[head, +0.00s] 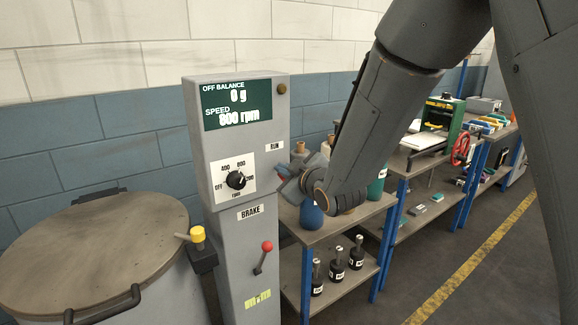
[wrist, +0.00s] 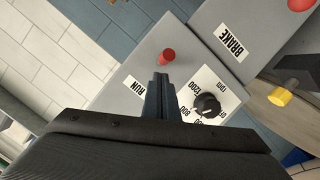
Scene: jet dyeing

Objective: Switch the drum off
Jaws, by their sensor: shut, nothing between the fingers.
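The grey control post (head: 240,120) stands beside the round lidded drum (head: 90,250). Its green display (head: 237,103) reads off balance 0 g and speed 800 rpm. A black dial (head: 236,180) sits on a white plate with OFF at its left; it also shows in the wrist view (wrist: 207,105). A red button (wrist: 167,55) is by the RUN label (wrist: 133,85); in the head view my gripper largely hides it. My gripper (head: 284,172) is shut and empty at the panel's right side. In the wrist view its fingertips (wrist: 161,75) are close to the button; contact is unclear.
A red-knobbed brake lever (head: 266,247) is lower on the post. A yellow-knobbed handle (head: 197,234) sits between drum and post. A shelf (head: 345,217) with bottles and black weights stands behind my arm. Floor is open at the right, past a yellow line (head: 480,260).

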